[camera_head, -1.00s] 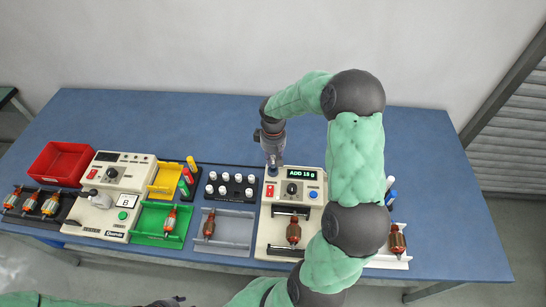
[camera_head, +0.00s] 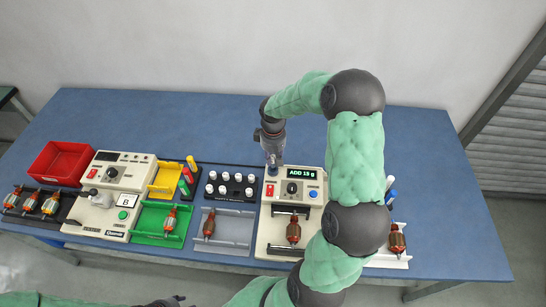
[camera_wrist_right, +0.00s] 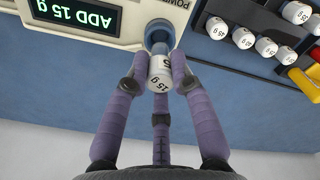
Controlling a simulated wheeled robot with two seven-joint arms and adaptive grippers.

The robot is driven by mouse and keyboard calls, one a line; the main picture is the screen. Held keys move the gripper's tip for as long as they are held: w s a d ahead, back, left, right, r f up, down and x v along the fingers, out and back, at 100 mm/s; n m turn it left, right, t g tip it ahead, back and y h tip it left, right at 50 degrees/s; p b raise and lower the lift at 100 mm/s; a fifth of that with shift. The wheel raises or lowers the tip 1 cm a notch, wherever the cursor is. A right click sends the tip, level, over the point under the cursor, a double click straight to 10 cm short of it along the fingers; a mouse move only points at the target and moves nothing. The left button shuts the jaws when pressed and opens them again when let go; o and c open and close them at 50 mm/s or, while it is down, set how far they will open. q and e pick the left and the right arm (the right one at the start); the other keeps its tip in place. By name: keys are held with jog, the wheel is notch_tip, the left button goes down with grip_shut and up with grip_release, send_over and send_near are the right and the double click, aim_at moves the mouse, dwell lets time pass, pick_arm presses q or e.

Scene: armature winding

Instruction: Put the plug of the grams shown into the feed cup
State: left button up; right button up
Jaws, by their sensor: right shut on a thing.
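The winder's display (camera_head: 301,173) reads "ADD 15 g", and the same display (camera_wrist_right: 76,14) shows in the right wrist view. My right gripper (camera_head: 273,163) is over the back left corner of that machine. In the wrist view my right gripper (camera_wrist_right: 160,76) is shut on a white plug (camera_wrist_right: 160,75), whose label appears to read 15 g. The plug is in line with the blue feed cup (camera_wrist_right: 159,31), right at its mouth. I cannot tell how far it is inside. My left gripper (camera_head: 166,301) is at the bottom edge, too small and dark to judge.
A black rack (camera_head: 232,197) of several white plugs stands left of the winder (camera_head: 262,238). A grey tray (camera_head: 232,240), a green tray (camera_head: 150,235) and a red bin (camera_head: 60,162) lie farther left. The blue table (camera_head: 220,125) behind is clear.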

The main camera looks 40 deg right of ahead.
jog(key=shift+f+b, duration=1.2)
jog(key=shift+f, duration=0.65)
dwell(1.8)
jog(key=o, duration=0.9)
jog(key=shift+r, duration=0.15)
notch_tip(320, 180, up, 12)
jog(key=shift+f, duration=0.15)
dwell(0.5)
